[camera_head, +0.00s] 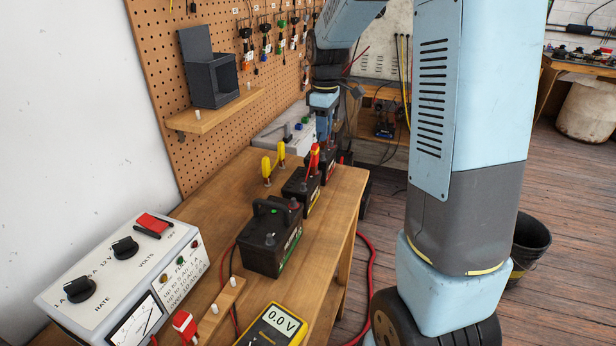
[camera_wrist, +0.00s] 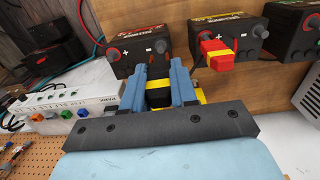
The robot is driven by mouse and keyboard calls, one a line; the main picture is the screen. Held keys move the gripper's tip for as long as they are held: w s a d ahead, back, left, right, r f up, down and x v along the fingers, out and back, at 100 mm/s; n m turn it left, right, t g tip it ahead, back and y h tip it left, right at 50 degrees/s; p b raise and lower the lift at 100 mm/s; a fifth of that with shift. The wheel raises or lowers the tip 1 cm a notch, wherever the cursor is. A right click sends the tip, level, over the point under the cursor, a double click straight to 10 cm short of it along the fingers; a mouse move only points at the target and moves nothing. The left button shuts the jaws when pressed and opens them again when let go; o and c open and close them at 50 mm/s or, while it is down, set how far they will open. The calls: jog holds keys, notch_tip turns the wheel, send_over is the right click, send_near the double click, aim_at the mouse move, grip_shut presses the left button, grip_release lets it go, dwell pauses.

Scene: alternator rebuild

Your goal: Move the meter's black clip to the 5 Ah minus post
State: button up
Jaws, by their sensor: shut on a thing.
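In the wrist view, my gripper (camera_wrist: 160,75) is shut on a black piece with yellow below it, taken to be the meter's black clip (camera_wrist: 158,97). The red clip (camera_wrist: 216,52) sits at the neighbouring battery (camera_wrist: 228,28) and shows in the head view (camera_head: 313,160). The meter (camera_head: 275,326) reads 0.0 V. No 5 Ah label is legible. In the head view, my gripper's fingertips are hidden.
A large black battery (camera_head: 268,241) stands mid-bench, with smaller ones (camera_head: 301,188) beyond. Yellow upright handles (camera_head: 266,169) stand beside them. A charger box (camera_head: 120,275) fills the near left. A white box with coloured buttons (camera_wrist: 65,105) is left of my gripper in the wrist view.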

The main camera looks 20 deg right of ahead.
notch_tip(320, 180, up, 10)
jog(key=shift+r, duration=0.1)
jog(key=s+a, duration=0.8)
jog(key=s, duration=0.3)
send_over(302, 189)
jog(key=f, duration=1)
jog(key=shift+w+d+f, duration=0.15)
jog(key=shift+w+f, duration=0.05)
jog(key=shift+w, duration=0.05)
jog(key=shift+f, duration=0.6)
jog(key=shift+f, duration=0.1)
jog(key=shift+f, duration=1)
jog(key=o, duration=0.8)
